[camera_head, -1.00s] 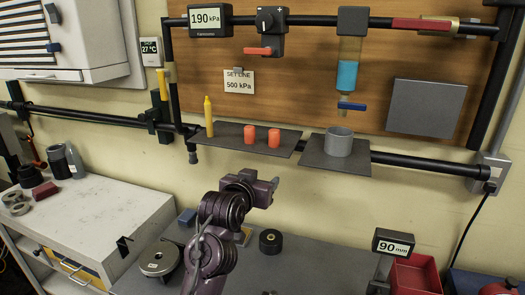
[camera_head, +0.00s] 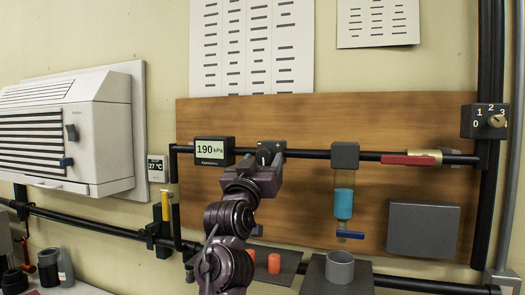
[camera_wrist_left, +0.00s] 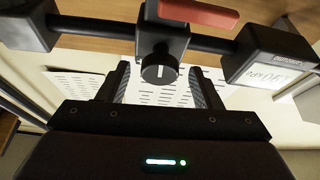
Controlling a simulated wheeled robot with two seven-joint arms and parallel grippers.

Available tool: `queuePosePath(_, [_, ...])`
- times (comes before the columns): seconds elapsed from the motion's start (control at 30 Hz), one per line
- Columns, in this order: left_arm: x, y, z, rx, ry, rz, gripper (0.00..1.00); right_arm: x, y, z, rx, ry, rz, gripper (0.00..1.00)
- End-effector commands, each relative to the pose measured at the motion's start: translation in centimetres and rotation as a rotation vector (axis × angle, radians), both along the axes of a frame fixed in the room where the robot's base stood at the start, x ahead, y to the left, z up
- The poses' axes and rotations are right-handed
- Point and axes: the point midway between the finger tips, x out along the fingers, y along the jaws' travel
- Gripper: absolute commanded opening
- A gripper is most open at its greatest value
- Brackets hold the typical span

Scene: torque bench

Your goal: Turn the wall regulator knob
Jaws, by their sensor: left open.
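The regulator (camera_head: 270,146) is a dark block on the black wall pipe, mostly hidden behind my left gripper (camera_head: 257,176) in the head view. In the left wrist view its round black knob (camera_wrist_left: 159,70) with a white mark faces me. The open fingers of my left gripper (camera_wrist_left: 160,84) stand on either side of the knob, with visible gaps. A red lever (camera_wrist_left: 195,14) shows beyond the knob there. The gauge (camera_head: 214,150) left of the regulator reads 190 kPa and also shows in the wrist view (camera_wrist_left: 272,68). My right gripper is out of view.
On the pipe to the right are a blue-filled bowl (camera_head: 344,203) and a red-sleeved fitting (camera_head: 408,159). A selector dial (camera_head: 485,121) is at far right. Below are shelves with an orange plug (camera_head: 274,263) and a grey cup (camera_head: 340,267). A white wall unit (camera_head: 75,130) is left.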

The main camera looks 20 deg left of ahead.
Motion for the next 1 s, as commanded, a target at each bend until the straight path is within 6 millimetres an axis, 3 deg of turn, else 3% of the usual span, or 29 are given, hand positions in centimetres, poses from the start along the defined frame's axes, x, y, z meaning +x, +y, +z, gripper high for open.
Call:
queuePosePath(0.37, [0.94,-0.03,0.22,0.000,0.001,-0.001,0.59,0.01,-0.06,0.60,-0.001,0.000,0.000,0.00])
queuePosePath(0.7, [0.91,-0.03,0.24,0.000,0.001,-0.001,0.17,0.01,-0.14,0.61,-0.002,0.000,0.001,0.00])
queuePosePath(1.0, [0.91,0.02,0.17,0.035,-0.001,0.000,0.15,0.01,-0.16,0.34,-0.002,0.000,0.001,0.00])
